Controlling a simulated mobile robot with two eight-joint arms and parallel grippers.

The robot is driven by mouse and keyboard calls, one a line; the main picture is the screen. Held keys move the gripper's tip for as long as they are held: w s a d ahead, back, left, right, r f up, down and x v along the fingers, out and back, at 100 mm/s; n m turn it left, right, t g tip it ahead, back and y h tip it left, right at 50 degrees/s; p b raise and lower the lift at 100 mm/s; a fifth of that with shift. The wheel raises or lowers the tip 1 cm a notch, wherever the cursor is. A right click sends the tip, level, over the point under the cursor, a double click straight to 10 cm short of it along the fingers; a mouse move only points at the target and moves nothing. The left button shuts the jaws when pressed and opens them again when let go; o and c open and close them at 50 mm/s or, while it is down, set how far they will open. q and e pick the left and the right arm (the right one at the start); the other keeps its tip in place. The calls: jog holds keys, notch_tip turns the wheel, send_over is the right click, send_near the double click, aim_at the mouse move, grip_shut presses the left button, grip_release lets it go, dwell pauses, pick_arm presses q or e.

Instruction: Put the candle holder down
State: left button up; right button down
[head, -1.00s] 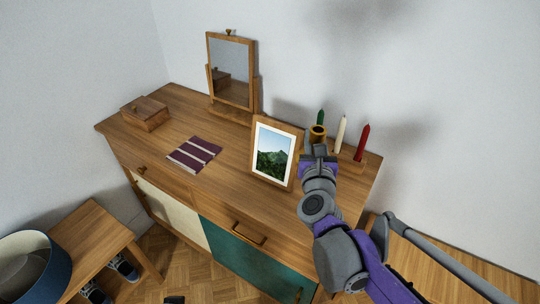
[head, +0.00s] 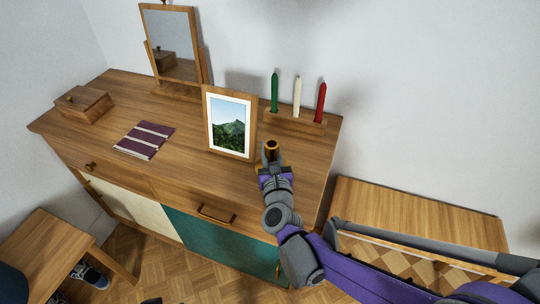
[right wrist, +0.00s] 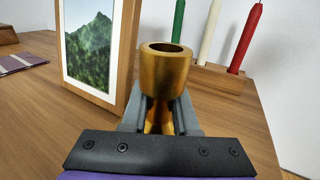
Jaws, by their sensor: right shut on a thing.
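The candle holder (right wrist: 166,66) is a brass-coloured cup on a narrower stem, upright in the right wrist view. My right gripper (right wrist: 165,115) is shut on its stem. In the head view the candle holder (head: 271,148) shows at the tip of my right gripper (head: 272,163), over the right front part of the wooden dresser (head: 180,150), to the right of the picture frame. Its base is hidden, so I cannot tell whether it touches the dresser top. My left gripper is not in view.
A picture frame (head: 229,122) stands close on the left. A wooden block (head: 294,116) with green, white and red candles stands behind. A mirror (head: 172,45), a wooden box (head: 84,104) and a striped cloth (head: 145,139) are further left. A lower wooden surface (head: 420,212) lies right.

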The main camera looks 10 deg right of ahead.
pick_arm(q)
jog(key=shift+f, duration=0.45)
pick_arm(e)
jog(key=shift+f, duration=1)
jog(key=shift+f, duration=0.2)
jog(key=c, duration=0.7)
grip_release()
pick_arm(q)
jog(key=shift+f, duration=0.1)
pick_arm(e)
jog(key=shift+r, duration=0.15)
jog(key=shift+s+r, duration=0.1)
jog(key=shift+s, duration=0.1)
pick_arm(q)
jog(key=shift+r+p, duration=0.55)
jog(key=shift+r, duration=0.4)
pick_arm(e)
jog(key=s, duration=0.3)
jog(key=s+a, duration=0.1)
jog(key=s, duration=0.7)
jog(key=shift+s+a, duration=0.25)
